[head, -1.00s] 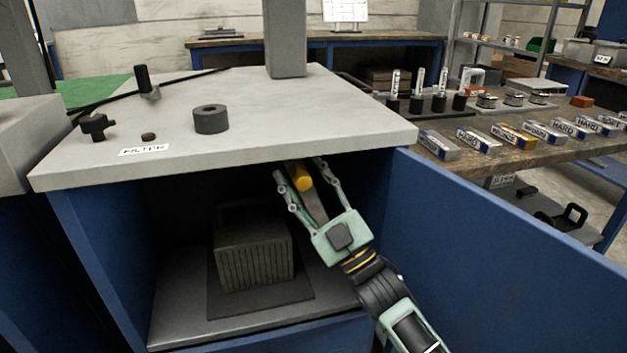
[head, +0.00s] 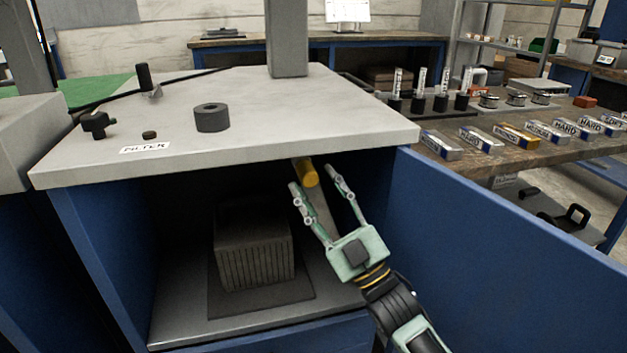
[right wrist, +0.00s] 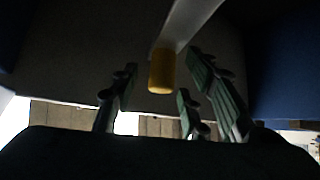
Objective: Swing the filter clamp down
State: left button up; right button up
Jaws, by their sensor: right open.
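The filter clamp is a grey lever (head: 322,206) with a yellow grip (head: 306,172), under the worktop inside the open cabinet. In the head view the lever runs down and to the right from the grip. My right gripper (head: 312,178) is open below the worktop, its fingers spread on either side of the clamp and apart from the grip. In the right wrist view the yellow grip (right wrist: 162,72) hangs from the pale lever (right wrist: 185,25) beyond the fingertips. My left gripper is not in view.
A dark ribbed filter block (head: 253,250) stands on a dark mat (head: 225,300) in the cabinet. The blue door (head: 500,250) stands open at right. The worktop (head: 250,110) overhangs the gripper and bears a FILTER label (head: 145,148) and a dark ring (head: 211,117).

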jog(key=v, duration=0.5)
jog(key=shift+s+d+f, duration=0.15)
jog(key=shift+s+d, duration=0.05)
jog(key=shift+d, duration=0.05)
dwell(0.4)
